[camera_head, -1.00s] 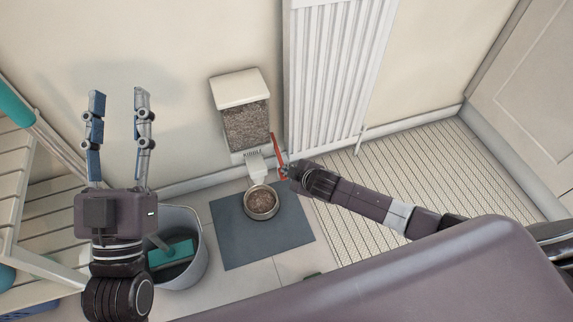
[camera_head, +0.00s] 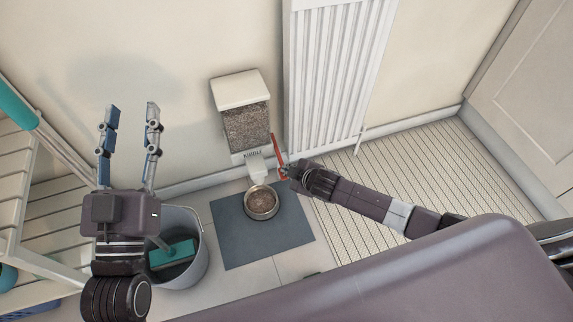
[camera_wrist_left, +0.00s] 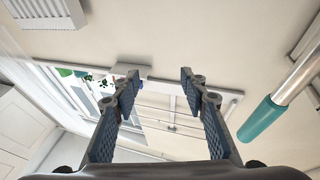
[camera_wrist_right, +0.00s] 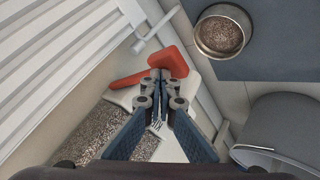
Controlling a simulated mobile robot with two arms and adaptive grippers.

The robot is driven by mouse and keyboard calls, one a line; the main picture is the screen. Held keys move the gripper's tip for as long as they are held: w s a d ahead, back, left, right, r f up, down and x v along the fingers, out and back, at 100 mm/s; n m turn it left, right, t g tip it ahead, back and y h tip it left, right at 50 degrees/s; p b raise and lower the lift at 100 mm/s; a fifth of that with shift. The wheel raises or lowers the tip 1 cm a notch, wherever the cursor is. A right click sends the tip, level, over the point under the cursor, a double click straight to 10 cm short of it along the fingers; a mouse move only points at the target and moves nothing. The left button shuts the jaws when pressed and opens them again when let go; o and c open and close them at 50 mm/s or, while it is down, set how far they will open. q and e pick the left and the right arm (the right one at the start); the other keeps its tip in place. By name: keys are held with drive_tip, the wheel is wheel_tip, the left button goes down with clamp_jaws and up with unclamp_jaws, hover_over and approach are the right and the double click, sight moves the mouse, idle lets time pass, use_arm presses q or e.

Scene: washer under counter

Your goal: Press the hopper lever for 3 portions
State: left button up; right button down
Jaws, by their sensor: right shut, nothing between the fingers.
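The kibble hopper (camera_head: 245,125) hangs on the wall in the head view, with a white lid and brown kibble behind its clear front. Its red lever (camera_head: 278,150) is on its right side; the lever also shows in the right wrist view (camera_wrist_right: 172,62). My right gripper (camera_head: 285,172) is shut and empty at the lower end of the lever; in the right wrist view its fingertips overlap the lever, and contact is unclear. A metal bowl (camera_head: 261,203) with kibble stands under the white spout (camera_head: 257,168). My left gripper (camera_head: 132,110) is open and empty, raised at the left.
The bowl stands on a blue-grey mat (camera_head: 235,245). A grey bucket (camera_head: 200,262) with a teal item stands left of it. A white radiator (camera_head: 330,75) is right of the hopper. A slatted shelf (camera_head: 45,180) is at far left.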

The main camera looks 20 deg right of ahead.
drive_tip(key=shift+r+p, duration=0.6)
drive_tip(key=shift+p, duration=0.05)
drive_tip(key=shift+r+p, duration=0.35)
drive_tip(key=shift+p, duration=0.05)
use_arm(q)
drive_tip(key=shift+s+a+f+g+y, duration=0.85)
drive_tip(key=shift+f+g, duration=2.95)
drive_tip(key=shift+f, duration=3.5)
use_arm(e)
drive_tip(key=shift+r+p, duration=0.35)
drive_tip(key=shift+r, duration=0.2)
drive_tip(key=shift+r+p, duration=0.2)
drive_tip(key=shift+p, duration=0.3)
drive_tip(key=shift+r+p, duration=0.85)
drive_tip(key=shift+p, duration=0.05)
use_arm(q)
drive_tip(key=s+a+f+g+y, duration=0.1)
drive_tip(key=s+a+f+g, duration=0.1)
drive_tip(key=s+f+g, duration=0.2)
drive_tip(key=s+a+f+g+y, duration=0.2)
drive_tip(key=s+a+f+g, duration=0.1)
drive_tip(key=s+f, duration=0.4)
drive_tip(key=shift+s+a+f+n+g, duration=0.35)
drive_tip(key=shift+s+g, duration=0.55)
drive_tip(key=shift+s, duration=0.7)
use_arm(e)
drive_tip(key=shift+r, duration=0.15)
